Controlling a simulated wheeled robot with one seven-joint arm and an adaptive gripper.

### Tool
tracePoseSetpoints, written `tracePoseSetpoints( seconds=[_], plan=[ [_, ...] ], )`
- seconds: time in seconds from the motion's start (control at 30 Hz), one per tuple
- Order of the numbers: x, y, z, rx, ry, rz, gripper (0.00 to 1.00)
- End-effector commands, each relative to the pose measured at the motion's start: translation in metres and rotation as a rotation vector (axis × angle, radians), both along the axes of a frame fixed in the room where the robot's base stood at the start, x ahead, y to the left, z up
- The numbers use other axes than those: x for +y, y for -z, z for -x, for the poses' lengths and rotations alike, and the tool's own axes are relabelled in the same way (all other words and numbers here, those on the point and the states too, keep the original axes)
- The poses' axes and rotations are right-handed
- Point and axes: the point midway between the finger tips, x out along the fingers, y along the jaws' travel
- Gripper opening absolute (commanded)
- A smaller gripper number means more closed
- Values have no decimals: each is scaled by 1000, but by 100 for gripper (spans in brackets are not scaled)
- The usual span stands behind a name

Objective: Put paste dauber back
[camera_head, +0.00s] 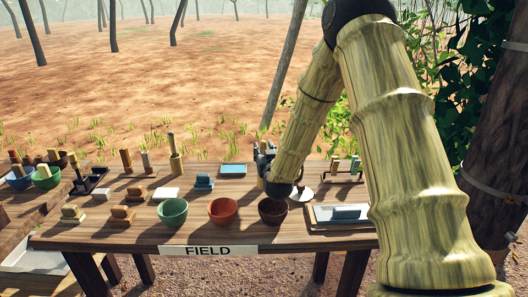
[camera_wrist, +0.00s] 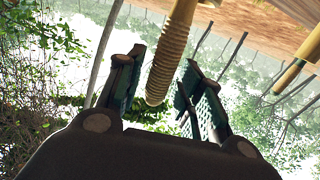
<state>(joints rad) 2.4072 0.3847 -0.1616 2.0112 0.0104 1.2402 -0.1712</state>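My gripper (camera_head: 265,162) is over the middle of the table, behind a dark brown bowl (camera_head: 272,211), partly hidden by my arm. In the wrist view my gripper (camera_wrist: 160,75) is open, with its two green-padded fingers apart. A ribbed wooden handle (camera_wrist: 168,60) comes in from the top and its end lies between the fingers, with a gap on both sides. I cannot tell whether this handle belongs to the paste dauber. A second, yellowish handle (camera_wrist: 290,76) shows at the right. In the head view a handled tool stands in a wooden holder (camera_head: 176,165) at the back.
A green bowl (camera_head: 173,211) and an orange bowl (camera_head: 222,211) stand along the front. A tray (camera_head: 318,218) with a blue block lies at the right, before a small rack (camera_head: 343,177). Several blocks and stamps fill the left. A blue pad (camera_head: 233,170) lies behind.

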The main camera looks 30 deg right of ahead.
Motion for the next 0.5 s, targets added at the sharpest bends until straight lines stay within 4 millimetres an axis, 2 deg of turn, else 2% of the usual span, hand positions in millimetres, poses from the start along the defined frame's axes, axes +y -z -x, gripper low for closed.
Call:
tracePoseSetpoints(
  seconds=[0.37, 0.5],
  plan=[
    [0, -4, 0, -1, 0, 0, 43],
    [5, -3, 12, 2, -1, -1, 43]
  ],
)
